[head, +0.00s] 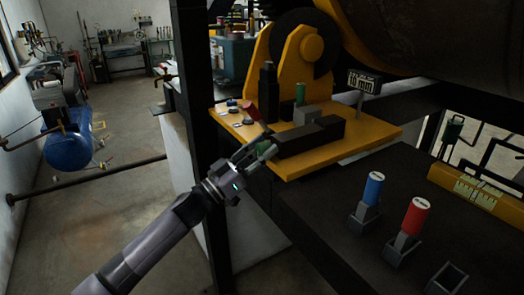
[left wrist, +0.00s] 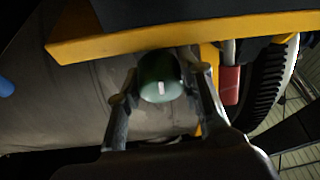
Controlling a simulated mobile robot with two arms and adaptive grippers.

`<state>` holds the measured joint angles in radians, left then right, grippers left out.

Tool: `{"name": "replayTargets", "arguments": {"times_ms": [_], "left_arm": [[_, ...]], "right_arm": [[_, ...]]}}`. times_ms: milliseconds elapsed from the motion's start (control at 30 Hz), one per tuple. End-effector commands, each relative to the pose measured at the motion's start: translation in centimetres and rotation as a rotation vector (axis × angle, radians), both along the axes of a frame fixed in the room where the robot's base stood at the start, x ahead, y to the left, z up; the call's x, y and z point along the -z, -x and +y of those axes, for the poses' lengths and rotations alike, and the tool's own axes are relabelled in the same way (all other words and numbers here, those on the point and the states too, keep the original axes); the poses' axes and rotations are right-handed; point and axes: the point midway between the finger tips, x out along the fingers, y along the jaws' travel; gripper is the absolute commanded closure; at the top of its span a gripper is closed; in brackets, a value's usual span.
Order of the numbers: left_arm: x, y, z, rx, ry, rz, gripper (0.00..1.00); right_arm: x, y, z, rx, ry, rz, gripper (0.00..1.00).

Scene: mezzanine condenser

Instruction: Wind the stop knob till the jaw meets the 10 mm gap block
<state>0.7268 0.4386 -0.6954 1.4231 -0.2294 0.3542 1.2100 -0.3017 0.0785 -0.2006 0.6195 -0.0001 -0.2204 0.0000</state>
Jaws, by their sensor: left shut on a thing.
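The stop knob (head: 266,150) is green and sits at the near end of a long dark block on the yellow plate. In the left wrist view the knob (left wrist: 160,77) shows a white mark on its face, between the fingers. My left gripper (head: 257,153) is shut on it. A green-handled grey block (head: 300,93), apparently the gap block, stands behind the long dark block (head: 312,136), which seems to be the jaw. Whether they touch I cannot tell. A sign (head: 364,81) reads 10 mm. My right gripper is not in view.
A blue-topped block (head: 374,186) and a red-topped block (head: 416,216) stand in holders on the dark bench, beside an empty holder (head: 447,279). A red handle (head: 250,110) stands left of the jaw. A dark post rises left of the yellow plate (head: 350,152).

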Motion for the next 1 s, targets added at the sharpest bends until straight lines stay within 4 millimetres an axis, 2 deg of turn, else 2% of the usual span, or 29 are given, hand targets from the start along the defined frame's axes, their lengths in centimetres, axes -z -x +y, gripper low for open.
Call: {"name": "replayTargets", "arguments": {"times_ms": [367,1000], "left_arm": [[0.2,-0.1,0.1,-0.002,-0.039,-0.052,0.94],[0.1,-0.1,0.1,-0.003,-0.295,-0.406,0.94]], "right_arm": [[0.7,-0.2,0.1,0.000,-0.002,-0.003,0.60],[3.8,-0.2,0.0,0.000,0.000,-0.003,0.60]]}}
